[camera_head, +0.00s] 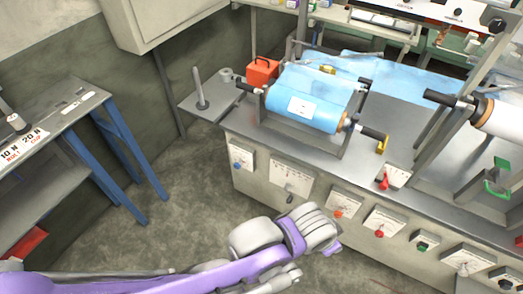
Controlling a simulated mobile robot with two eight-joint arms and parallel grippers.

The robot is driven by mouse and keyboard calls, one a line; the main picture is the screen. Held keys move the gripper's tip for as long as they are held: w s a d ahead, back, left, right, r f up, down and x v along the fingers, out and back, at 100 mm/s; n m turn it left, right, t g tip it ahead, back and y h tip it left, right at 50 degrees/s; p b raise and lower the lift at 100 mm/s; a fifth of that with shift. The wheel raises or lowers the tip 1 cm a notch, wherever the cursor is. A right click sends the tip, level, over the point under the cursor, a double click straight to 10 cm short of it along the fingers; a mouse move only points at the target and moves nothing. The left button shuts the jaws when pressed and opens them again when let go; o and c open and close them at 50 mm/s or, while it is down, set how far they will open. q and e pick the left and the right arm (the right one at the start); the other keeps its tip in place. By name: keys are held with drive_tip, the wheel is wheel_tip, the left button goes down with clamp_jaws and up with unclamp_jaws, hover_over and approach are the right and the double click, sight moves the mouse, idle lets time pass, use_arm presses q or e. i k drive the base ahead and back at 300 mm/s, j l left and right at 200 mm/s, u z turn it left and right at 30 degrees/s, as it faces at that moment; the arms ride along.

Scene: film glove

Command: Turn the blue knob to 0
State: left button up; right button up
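The blue knob (238,165) is small and sits on a white plate at the left end of the machine's front panel. The setting it points to is too small to read. My purple and grey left arm comes in from the lower left. Its end, with the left gripper (326,240), is in front of the panel, below and to the right of the blue knob and apart from it. The fingers cannot be made out clearly, and nothing is seen held. My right gripper is not in view.
The panel (262,188) also carries an orange-red knob (338,213), a red knob (379,233) and a green button (422,246). A blue film roll (305,95) and a red box (263,70) are above. A blue-legged table (115,150) stands left, with clear floor (200,205) between.

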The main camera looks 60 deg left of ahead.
sight(237, 166)
drive_tip(key=u, duration=2.4)
